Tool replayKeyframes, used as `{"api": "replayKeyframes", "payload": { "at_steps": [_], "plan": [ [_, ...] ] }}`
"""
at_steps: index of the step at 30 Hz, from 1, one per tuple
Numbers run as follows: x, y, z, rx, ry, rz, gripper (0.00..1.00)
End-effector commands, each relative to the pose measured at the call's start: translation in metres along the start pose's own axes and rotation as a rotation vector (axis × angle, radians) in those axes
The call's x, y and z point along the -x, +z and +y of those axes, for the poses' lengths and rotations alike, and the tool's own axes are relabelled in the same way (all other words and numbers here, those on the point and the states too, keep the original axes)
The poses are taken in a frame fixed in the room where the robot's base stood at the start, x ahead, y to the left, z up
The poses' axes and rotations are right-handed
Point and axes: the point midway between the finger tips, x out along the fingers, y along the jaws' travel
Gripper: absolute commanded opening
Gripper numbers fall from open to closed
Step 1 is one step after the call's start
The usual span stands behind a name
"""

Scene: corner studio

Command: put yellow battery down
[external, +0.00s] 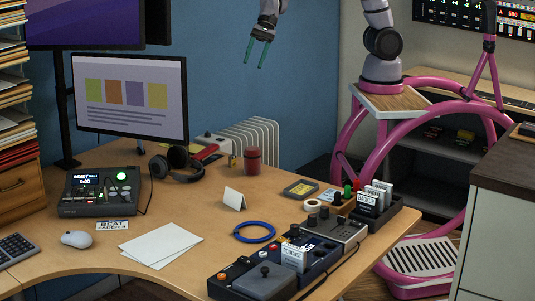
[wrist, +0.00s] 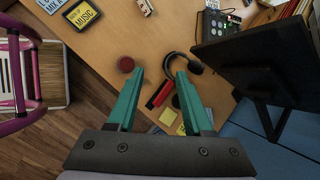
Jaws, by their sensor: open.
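My gripper (external: 258,56) is open, with two green fingers, and hangs high in front of the blue wall, above the back of the desk. In the wrist view its fingers (wrist: 160,72) are spread apart with nothing held between them. A small yellow object (external: 233,160) stands near the back edge of the desk, just left of a dark red cup (external: 252,160). It may be the yellow battery, but it is too small to tell. Yellow patches (wrist: 168,117) show between the fingers in the wrist view; I cannot tell what they are.
Headphones (external: 177,163), a red object (external: 203,152) and a monitor (external: 130,97) stand at the back left. A white radiator (external: 255,132) is behind the desk. Crowded trays (external: 376,222) fill the right side. Bare desk (external: 190,210) shows around the white card (external: 234,198).

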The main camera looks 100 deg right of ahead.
Motion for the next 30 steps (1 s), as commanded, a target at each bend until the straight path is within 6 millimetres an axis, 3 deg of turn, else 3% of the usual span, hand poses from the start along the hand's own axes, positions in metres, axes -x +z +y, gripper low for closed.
{"api": "replayKeyframes", "payload": {
  "at_steps": [1, 6, 15, 21, 30],
  "plan": [
    [0.028, 0.016, 0.003, 0.094, -0.018, -0.009, 0.51],
    [0.104, 0.052, 0.032, 0.429, -0.044, 0.009, 0.51],
    [0.208, 0.076, 0.109, 0.988, -0.062, 0.179, 0.51],
    [0.245, 0.071, 0.148, 1.225, -0.041, 0.32, 0.51],
    [0.255, 0.067, 0.162, 1.304, -0.023, 0.377, 0.51]
  ]
}}
